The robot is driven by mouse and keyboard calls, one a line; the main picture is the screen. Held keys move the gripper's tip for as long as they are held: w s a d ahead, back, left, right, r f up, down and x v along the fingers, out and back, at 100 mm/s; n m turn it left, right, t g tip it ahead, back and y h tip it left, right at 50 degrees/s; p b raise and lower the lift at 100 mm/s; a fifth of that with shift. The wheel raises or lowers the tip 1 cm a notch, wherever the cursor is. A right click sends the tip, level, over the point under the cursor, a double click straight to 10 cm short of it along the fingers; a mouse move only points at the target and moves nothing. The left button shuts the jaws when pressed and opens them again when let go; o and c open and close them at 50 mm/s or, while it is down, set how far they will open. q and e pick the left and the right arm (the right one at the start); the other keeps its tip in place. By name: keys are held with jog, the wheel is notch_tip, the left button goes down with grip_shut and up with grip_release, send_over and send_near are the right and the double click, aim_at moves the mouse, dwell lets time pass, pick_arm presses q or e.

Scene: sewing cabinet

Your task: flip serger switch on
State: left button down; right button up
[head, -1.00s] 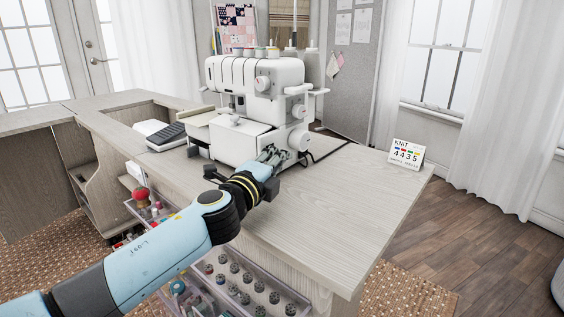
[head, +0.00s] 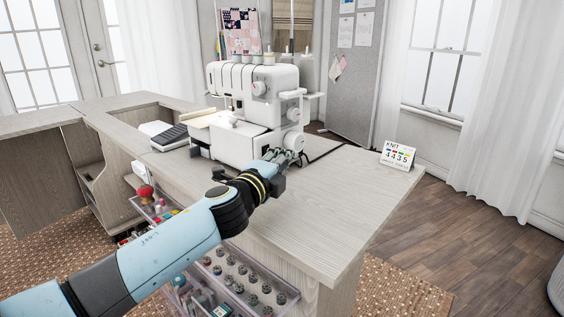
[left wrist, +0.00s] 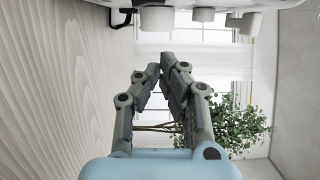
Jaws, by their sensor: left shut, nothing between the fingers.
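The white serger (head: 232,136) stands upright on the cabinet top, with thread spools on top and round knobs on its right end. My left gripper (head: 291,156) is shut and empty at the lower right end of the serger, just below the large round knob (head: 294,141). In the left wrist view the finger pads (left wrist: 166,65) come together with nothing between them, and the serger's side (left wrist: 180,4) with several knobs runs along the top. I cannot make out the switch in either view. My right gripper is not in view.
The cabinet top (head: 325,200) is clear to the right, up to a small KNIT sign (head: 398,155). A black cord (head: 328,153) runs behind the gripper. A pedal-like device (head: 170,138) lies left of the serger. Clear drawers (head: 245,283) of bobbins sit below the front edge.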

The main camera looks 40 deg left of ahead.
pick_arm(q)
jog(key=shift+s+d, duration=0.15)
jog(key=shift+s, duration=1)
jog(key=s, duration=0.2)
jog(key=s+b, duration=0.1)
jog(key=s, duration=0.1)
jog(key=s+d, duration=0.1)
jog(key=s, duration=0.1)
jog(key=shift+s, duration=0.55)
jog(key=shift+s+d+r, duration=0.1)
jog(key=shift+s+r, duration=0.05)
jog(key=shift+s, duration=0.05)
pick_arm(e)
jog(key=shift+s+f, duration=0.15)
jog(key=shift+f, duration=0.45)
